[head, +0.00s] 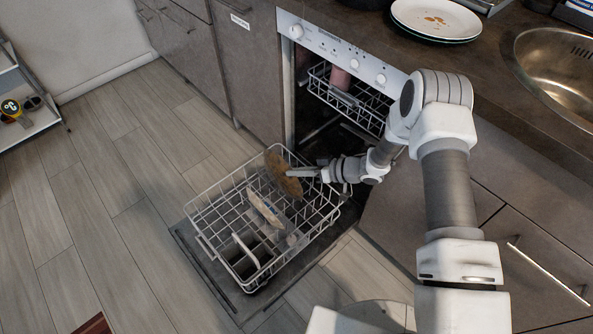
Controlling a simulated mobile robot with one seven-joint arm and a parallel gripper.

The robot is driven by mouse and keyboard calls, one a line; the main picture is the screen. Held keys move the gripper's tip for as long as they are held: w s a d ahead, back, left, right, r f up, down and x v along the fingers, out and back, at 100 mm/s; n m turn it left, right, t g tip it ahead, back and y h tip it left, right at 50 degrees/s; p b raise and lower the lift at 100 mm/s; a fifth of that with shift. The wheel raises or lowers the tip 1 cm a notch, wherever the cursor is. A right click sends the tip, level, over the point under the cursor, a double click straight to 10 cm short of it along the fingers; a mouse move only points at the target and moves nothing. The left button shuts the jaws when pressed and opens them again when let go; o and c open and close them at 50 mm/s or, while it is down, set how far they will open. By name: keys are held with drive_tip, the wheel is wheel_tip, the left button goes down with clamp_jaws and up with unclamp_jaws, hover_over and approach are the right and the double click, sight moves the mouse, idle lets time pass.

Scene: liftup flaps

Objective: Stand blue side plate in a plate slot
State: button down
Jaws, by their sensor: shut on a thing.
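My gripper (312,173) reaches in from the right and is shut on the edge of a brownish, stained round plate (283,174). The plate is tilted on edge over the back part of the pulled-out lower dishwasher rack (207,213). No blue shows on its visible face. I cannot tell whether its lower edge touches the rack or sits in a slot. A beige dish (264,207) and a white dish (245,251) stand in the rack nearer the front.
The upper rack (362,112) holds a pinkish cup (341,79) inside the dishwasher. A stained white plate (436,19) lies on the counter near the sink (562,65). The floor left of the rack is clear.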

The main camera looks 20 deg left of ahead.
drive_tip(key=shift+f+b, duration=0.65)
drive_tip(key=shift+f, duration=0.8)
drive_tip(key=shift+f, duration=2.25)
drive_tip(key=c, duration=0.9)
unclamp_jaws()
drive_tip(key=shift+f, duration=0.1)
drive_tip(key=shift+d, duration=0.1)
drive_tip(key=p+v, duration=0.2)
drive_tip(key=v, duration=0.5)
drive_tip(key=shift+d+p, duration=0.15)
drive_tip(key=shift+p, duration=0.25)
